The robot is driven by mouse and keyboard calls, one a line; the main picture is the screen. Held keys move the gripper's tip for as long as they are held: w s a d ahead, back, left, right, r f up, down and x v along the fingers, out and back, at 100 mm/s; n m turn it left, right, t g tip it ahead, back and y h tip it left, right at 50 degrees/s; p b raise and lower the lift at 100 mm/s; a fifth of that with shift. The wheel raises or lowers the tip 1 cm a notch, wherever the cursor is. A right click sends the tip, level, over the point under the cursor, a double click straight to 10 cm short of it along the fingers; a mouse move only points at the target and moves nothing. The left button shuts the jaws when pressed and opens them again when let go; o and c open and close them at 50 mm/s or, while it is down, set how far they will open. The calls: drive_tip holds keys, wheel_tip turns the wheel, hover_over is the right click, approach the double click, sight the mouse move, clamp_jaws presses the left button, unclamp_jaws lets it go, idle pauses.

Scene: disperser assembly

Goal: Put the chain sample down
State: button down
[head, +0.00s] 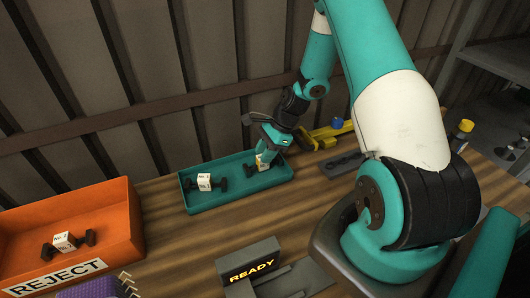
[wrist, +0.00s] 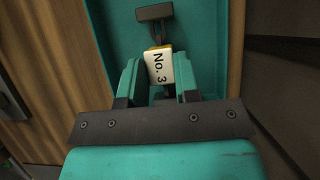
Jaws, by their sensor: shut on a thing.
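My gripper (head: 268,163) is low over the right part of a teal tray (head: 235,201). It is shut on a chain sample with a white tag, and in the wrist view the tag (wrist: 159,66) reads "No. 3". A dark end piece (wrist: 154,13) of this sample shows beyond the fingers, over the tray floor. My gripper also shows in the wrist view (wrist: 158,80). I cannot tell whether the sample touches the tray floor. Another tagged chain sample (head: 204,182) lies in the left part of the tray.
An orange bin (head: 110,205) marked REJECT holds a tagged sample (head: 67,242) at the left. A dark READY stand (head: 250,262) is at the front. A grey fixture (head: 342,165) and a yellow tool (head: 328,134) lie right of the tray. A corrugated wall stands behind.

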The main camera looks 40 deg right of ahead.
drive_tip(key=shift+f, duration=0.3)
drive_tip(key=c, duration=0.8)
unclamp_jaws()
drive_tip(key=shift+f, duration=0.1)
drive_tip(key=shift+c, duration=0.2)
